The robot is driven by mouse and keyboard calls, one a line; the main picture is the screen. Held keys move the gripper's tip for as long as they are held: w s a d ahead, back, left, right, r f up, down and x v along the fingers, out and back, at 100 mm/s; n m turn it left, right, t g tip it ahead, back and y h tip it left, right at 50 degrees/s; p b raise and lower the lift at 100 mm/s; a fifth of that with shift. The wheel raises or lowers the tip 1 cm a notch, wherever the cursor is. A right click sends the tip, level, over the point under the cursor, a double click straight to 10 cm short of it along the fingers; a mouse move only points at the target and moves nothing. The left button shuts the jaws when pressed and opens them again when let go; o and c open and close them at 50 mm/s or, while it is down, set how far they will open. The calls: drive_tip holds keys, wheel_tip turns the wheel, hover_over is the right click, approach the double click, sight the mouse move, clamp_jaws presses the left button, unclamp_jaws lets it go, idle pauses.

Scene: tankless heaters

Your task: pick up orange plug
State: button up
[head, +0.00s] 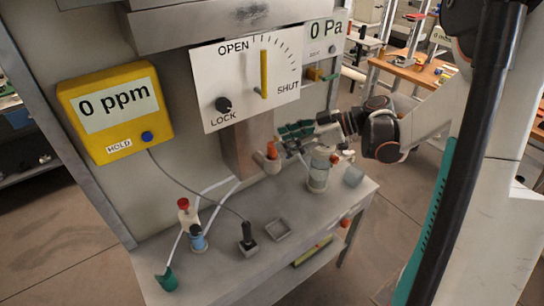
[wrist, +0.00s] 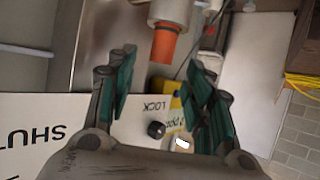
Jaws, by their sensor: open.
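The orange plug (wrist: 163,45) sits in the end of a pale pipe fitting (wrist: 172,12) at the top middle of the wrist view. In the head view the orange plug (head: 272,150) shows at the upper end of a short grey pipe (head: 268,164) beside the metal duct. My gripper (head: 288,134) has green-padded fingers and is just right of and above the plug. In the wrist view my gripper (wrist: 161,72) is open and empty, with one finger on each side of the plug's line. I see no contact with the plug.
A white OPEN/SHUT panel (head: 222,60) with a yellow lever is close above my gripper. A pale cylinder (head: 319,170) stands just below it. A bench (head: 310,212) carries a red-topped bottle (head: 190,215), a joystick (head: 248,240) and a small tray (head: 278,230).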

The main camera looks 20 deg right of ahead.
sight(272, 144)
drive_tip(key=x, duration=0.5)
drive_tip(key=shift+f+b, duration=0.2)
drive_tip(key=shift+b, duration=0.1)
clamp_jaws()
